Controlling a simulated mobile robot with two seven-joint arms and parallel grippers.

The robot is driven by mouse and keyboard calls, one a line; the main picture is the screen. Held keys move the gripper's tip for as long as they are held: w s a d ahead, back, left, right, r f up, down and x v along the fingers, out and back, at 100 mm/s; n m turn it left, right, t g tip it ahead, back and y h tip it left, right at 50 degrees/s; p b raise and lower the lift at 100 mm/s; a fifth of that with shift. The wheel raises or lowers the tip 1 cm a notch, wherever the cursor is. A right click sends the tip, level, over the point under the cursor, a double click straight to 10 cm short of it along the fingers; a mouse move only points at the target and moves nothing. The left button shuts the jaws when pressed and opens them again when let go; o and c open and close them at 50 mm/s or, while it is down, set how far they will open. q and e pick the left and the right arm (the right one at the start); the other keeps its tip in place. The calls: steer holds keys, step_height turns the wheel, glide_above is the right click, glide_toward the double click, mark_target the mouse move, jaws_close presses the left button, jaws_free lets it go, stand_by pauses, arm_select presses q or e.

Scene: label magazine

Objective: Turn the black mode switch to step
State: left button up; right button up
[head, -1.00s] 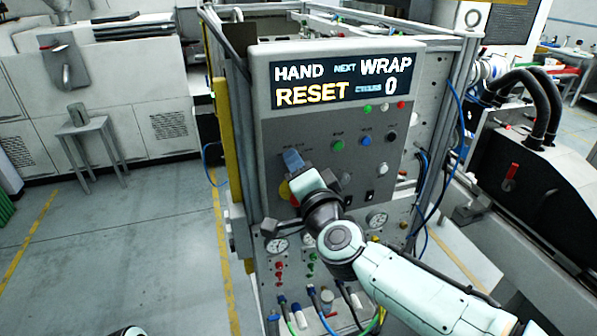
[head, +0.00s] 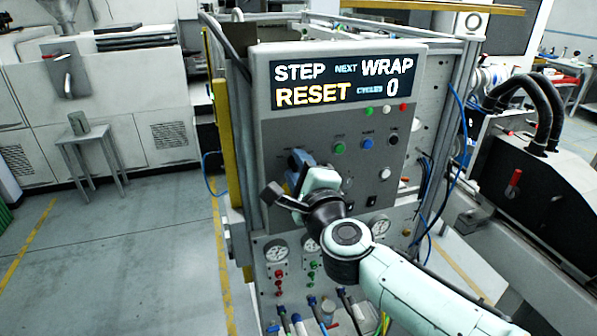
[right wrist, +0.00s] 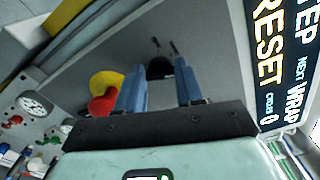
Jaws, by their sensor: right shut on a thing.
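The black mode switch (right wrist: 160,69) shows between the blue fingers of my right gripper in the right wrist view. In the head view the gripper and wrist hide it. My right gripper (head: 297,158) is at the front of the grey control panel (head: 275,130), shut on the switch. The display (head: 340,82) above reads STEP in its upper left, with NEXT WRAP, RESET and CYCLES 0. My left gripper is not in view.
A red and yellow stop button (right wrist: 105,92) sits close beside my right fingers. Green (head: 339,148), blue (head: 367,143) and white (head: 385,173) buttons lie to the right on the panel. Gauges (head: 276,250) and hoses are below.

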steer(key=shift+m, duration=0.4)
steer(key=o, duration=1)
steer(key=shift+o, duration=0.2)
steer(key=b+v, duration=0.1)
steer(key=v, duration=1.2)
steer(key=shift+s, duration=0.15)
